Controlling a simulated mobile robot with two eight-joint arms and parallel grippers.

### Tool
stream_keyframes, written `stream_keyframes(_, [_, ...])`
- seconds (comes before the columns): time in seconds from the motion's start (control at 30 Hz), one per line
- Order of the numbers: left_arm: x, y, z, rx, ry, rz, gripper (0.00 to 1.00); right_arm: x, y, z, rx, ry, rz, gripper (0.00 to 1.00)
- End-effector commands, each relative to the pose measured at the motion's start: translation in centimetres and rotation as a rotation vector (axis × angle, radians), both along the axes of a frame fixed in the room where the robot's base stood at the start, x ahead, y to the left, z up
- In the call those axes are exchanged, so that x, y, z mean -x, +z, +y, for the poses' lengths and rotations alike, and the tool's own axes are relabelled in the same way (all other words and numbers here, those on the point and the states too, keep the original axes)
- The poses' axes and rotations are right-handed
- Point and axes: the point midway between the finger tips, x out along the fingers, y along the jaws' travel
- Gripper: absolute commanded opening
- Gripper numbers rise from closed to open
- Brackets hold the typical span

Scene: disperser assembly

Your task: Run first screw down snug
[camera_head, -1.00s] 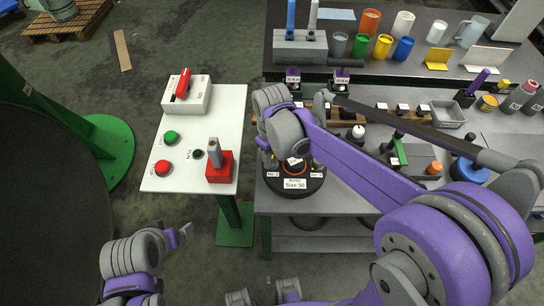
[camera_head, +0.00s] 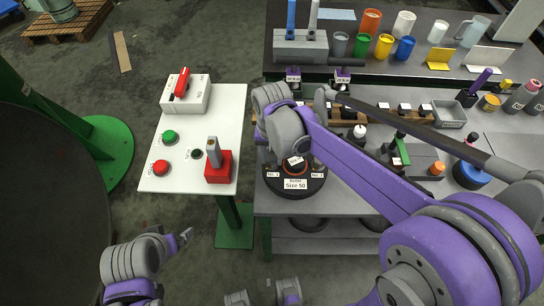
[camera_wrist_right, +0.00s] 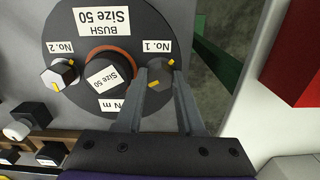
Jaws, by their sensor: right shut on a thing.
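In the right wrist view a round black fixture (camera_wrist_right: 72,85) carries the screw with a dark head and yellow marks (camera_wrist_right: 160,76), beside its No. 1 label (camera_wrist_right: 155,46). My right gripper (camera_wrist_right: 160,80) is shut on this No. 1 screw, one finger on each side. The No. 2 screw (camera_wrist_right: 61,73) stands at the other side of the orange ring, free of the gripper. In the head view the fixture (camera_head: 292,192) lies under my right gripper (camera_head: 270,160), and my right wrist hides part of it. My left gripper (camera_head: 181,240) is away at lower left; its opening is unclear.
A white table (camera_head: 208,132) with red and green buttons and a red block (camera_head: 218,170) stands to the left. Bottles and bins (camera_head: 447,112) crowd the bench's right side. Cups (camera_head: 383,46) stand on the back shelf.

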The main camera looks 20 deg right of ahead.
Motion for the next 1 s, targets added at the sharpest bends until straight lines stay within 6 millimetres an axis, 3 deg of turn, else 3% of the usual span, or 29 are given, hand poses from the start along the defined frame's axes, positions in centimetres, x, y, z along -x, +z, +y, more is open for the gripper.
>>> stream_keyframes(0.5, [0.11, -0.43, 0.00, 0.000, 0.000, 0.002, 1.00, -0.06, 0.05, -0.01, 0.000, -0.440, -0.001, 0.00])
stream_keyframes(1.0, [0.14, -0.55, 0.00, 0.000, 0.000, 0.003, 1.00, -0.08, 0.08, -0.01, 0.001, -0.612, -0.002, 0.00])
